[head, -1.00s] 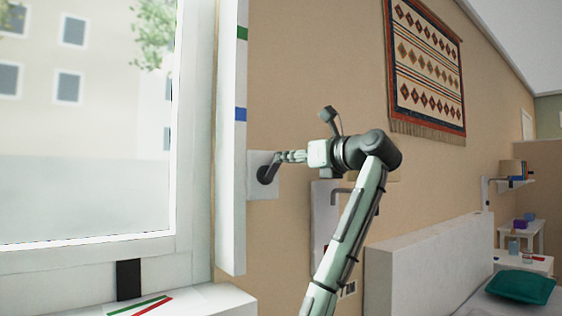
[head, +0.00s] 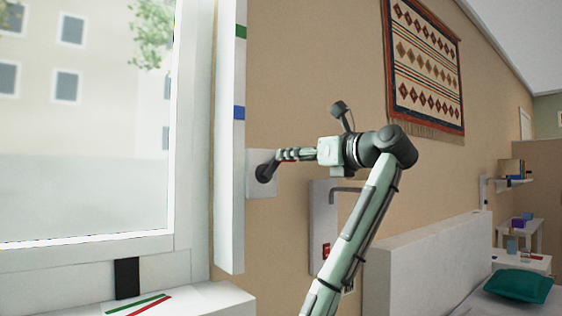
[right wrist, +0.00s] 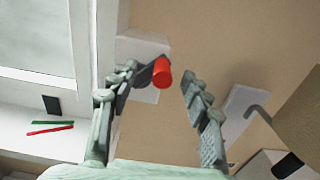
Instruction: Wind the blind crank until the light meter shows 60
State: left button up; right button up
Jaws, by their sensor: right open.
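The crank (head: 264,173) is a dark arm on a white wall plate (head: 251,187) beside the window frame. Its red knob (right wrist: 162,72) shows in the right wrist view, near the fingertips. My right gripper (head: 285,155) reaches the crank from the right in the head view. In the right wrist view, it (right wrist: 159,77) is open, one finger on each side of the knob. There is a clear gap to the right finger; I cannot tell whether the left one touches the crank. I cannot identify the light meter or any reading. My left gripper is not in view.
A white panel (head: 322,205) with a grey hooked bar and a red part is on the wall below my right arm. The window sill (head: 190,298) bears green and red strips. A white headboard (head: 420,255) and a wall hanging (head: 425,65) are to the right.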

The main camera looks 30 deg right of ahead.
jog(key=shift+s+d, duration=0.2)
jog(key=shift+s, duration=2.3)
jog(key=shift+w, duration=0.15)
jog(key=w, duration=0.8)
jog(key=shift+a, duration=0.3)
jog(key=shift+s+a+r, duration=0.1)
jog(key=shift+a+r, duration=0.1)
jog(key=shift+a, duration=0.1)
